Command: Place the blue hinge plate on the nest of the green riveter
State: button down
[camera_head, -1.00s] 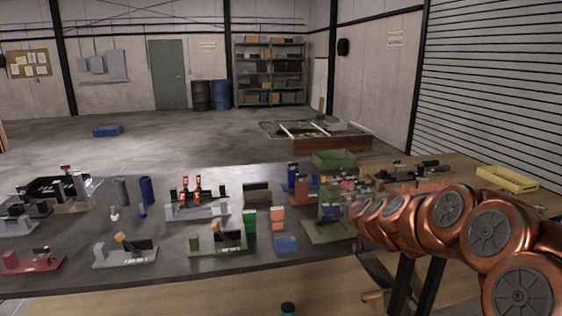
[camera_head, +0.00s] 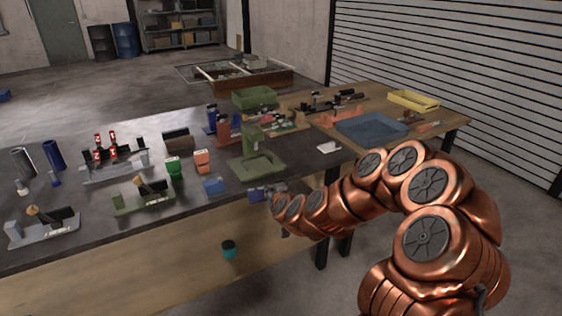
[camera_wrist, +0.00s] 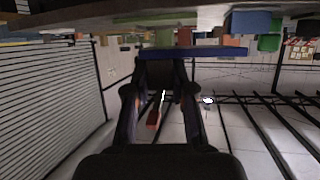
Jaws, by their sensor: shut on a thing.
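My gripper (camera_head: 268,193) is just off the table's front edge, in front of the green riveter. In the wrist view my gripper (camera_wrist: 160,66) is shut on the blue hinge plate (camera_wrist: 215,52), which lies across the fingertips as a thin blue bar. The plate is small and partly hidden by the gripper in the head view (camera_head: 255,195). The green riveter (camera_head: 251,138) stands upright near the table's front edge, behind my gripper. Its flat green base with the nest (camera_head: 257,165) faces me and is empty as far as I can tell.
A blue block (camera_head: 214,186) sits left of my gripper on the dark table. Green (camera_head: 173,167) and orange (camera_head: 202,161) containers stand behind it. A blue tray (camera_head: 372,128) and yellow tray (camera_head: 413,100) lie on the right. A white card (camera_head: 328,147) lies right of the riveter.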

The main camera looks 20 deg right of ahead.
notch_tip(320, 180, down, 15)
jog(key=s+a+b, duration=0.1)
jog(key=b, duration=1.2)
jog(key=shift+b, duration=0.4)
jog(key=shift+a, duration=0.1)
jog(key=shift+s, duration=0.1)
jog(key=s+d+r+n+y, duration=0.1)
jog(key=s+d+r, duration=0.3)
jog(key=d, duration=0.6)
jog(key=s+d+r+n+y, duration=0.1)
jog(key=s+d+r, duration=0.4)
jog(key=d, duration=0.5)
jog(key=s+d+r+y, duration=0.1)
jog(key=s+d+r, duration=0.3)
jog(key=d, duration=0.6)
jog(key=shift+s+d+r+n, duration=0.35)
jog(key=shift+s+r+n, duration=0.05)
jog(key=shift+s, duration=0.75)
